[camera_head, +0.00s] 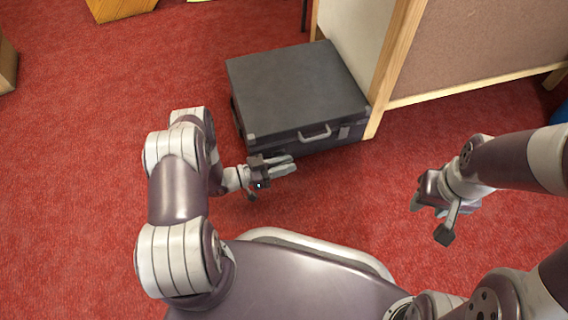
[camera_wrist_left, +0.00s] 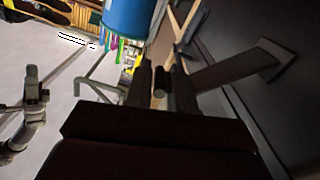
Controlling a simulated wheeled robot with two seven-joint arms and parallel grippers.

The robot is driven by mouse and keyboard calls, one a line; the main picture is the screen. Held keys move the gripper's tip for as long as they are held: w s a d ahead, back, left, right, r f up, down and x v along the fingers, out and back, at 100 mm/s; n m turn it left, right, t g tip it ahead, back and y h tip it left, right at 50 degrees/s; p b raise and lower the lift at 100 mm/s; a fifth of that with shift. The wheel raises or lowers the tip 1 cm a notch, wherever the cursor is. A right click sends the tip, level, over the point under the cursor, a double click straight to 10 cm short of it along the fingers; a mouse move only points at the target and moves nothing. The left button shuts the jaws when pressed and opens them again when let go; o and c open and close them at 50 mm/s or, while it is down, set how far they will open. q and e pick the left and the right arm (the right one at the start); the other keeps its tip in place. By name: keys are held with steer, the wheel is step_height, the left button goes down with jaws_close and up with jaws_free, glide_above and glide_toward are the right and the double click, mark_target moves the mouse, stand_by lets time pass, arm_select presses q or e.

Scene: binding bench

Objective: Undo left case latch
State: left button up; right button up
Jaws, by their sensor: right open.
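A dark grey case (camera_head: 295,90) lies closed on the floor, its front side towards me. Its handle (camera_head: 314,132) is on the front, with a pale latch (camera_head: 344,131) to the right of it. The left latch cannot be made out; my left gripper is close to that stretch of the front. My left gripper (camera_head: 293,163) is in front of the case's left half, its fingers apart and seemingly empty. In the left wrist view the fingers (camera_wrist_left: 161,85) have a gap between them, and the dark case side (camera_wrist_left: 285,110) fills the right. My right gripper (camera_head: 418,198) is open, well right of the case.
A wood-framed board (camera_head: 480,50) stands against the case's right side and back. A wooden piece (camera_head: 120,8) is at the top left. The left wrist view also shows a blue container (camera_wrist_left: 128,15).

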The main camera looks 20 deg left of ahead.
arm_select(q)
steer(key=p+v, duration=0.4)
steer(key=v, duration=0.8)
steer(key=shift+s+a, duration=0.25)
steer(key=shift+a, duration=0.05)
